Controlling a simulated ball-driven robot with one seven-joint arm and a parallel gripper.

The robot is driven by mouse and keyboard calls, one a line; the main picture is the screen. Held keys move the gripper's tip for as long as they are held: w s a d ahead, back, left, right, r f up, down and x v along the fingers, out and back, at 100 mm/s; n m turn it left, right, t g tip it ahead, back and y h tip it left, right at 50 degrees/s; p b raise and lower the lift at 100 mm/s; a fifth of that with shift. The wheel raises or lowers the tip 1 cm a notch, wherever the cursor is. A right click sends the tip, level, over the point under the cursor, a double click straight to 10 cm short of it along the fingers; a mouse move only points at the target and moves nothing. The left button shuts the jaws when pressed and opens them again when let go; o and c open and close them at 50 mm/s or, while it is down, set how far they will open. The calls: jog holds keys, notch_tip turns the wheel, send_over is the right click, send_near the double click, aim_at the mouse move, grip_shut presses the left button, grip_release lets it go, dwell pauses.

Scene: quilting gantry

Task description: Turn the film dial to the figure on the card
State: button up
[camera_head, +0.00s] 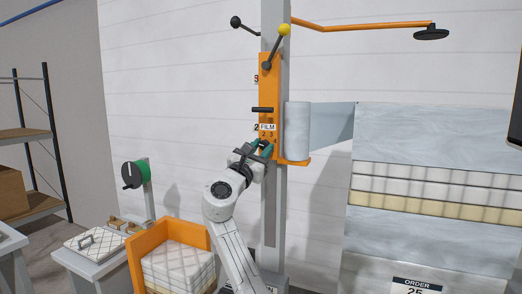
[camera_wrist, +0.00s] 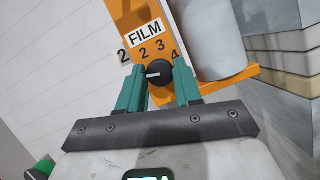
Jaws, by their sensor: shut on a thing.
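The film dial (camera_wrist: 158,72) is a round black knob with a white pointer line, on an orange panel under a white FILM label (camera_wrist: 145,33). Figures 2, 3 and 4 arc above it; the pointer line points left, below the 2, toward my left finger, which may hide another figure. My gripper (camera_wrist: 159,80) has its green fingers on both sides of the knob, shut on it. In the head view my gripper (camera_head: 260,147) is at the panel's lower part and hides the knob. The ORDER card (camera_head: 415,285) is at the bottom right, its lower part cut off.
A film roll (camera_head: 297,130) stands right of the panel on an orange ledge. A lever with a yellow ball (camera_head: 284,30) is above.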

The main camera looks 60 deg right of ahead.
jog(key=shift+c, duration=0.9)
